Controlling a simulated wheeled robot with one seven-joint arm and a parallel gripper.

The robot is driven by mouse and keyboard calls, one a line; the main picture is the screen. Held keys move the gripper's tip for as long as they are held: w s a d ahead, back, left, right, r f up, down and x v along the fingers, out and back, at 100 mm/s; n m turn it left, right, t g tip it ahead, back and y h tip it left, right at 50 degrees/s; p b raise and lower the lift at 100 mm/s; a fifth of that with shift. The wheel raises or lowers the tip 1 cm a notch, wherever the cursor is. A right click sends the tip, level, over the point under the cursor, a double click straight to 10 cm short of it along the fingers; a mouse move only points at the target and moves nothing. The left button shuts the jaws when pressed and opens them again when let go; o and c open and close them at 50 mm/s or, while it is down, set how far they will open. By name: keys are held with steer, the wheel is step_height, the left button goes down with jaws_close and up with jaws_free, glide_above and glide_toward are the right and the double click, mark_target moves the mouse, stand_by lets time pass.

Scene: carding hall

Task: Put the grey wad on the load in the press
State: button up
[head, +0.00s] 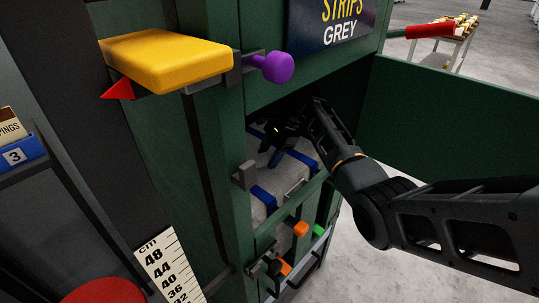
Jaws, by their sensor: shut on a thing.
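The press (223,165) is a tall green cabinet with its door swung open to the right. Inside it sits the grey load (285,179), a pale block with blue straps over its top. My gripper (272,152) reaches in through the opening from the right and is low over the back part of the load, pointing down. It is shut on the grey wad, which I cannot tell apart from the grey load below. Shadow hides the fingertips, so I cannot tell whether the wad touches the load.
The open green door (450,125) stands to the right of my arm. A yellow block (168,62) and a purple knob (272,67) jut out at upper left. Orange and green-tipped levers (300,229) stick out below the opening. A centimetre scale (167,268) stands at lower left.

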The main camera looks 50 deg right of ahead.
steer(key=shift+f, duration=0.15)
steer(key=o, duration=1)
steer(key=shift+o, duration=0.2)
steer(key=shift+r, duration=0.3)
steer(key=s+d, duration=0.2)
steer(key=d, duration=0.1)
steer(key=s+d+b, duration=0.1)
steer(key=s+d, duration=0.2)
steer(key=s+d+r, duration=0.1)
steer(key=s+d, duration=0.2)
steer(key=shift+d, duration=0.3)
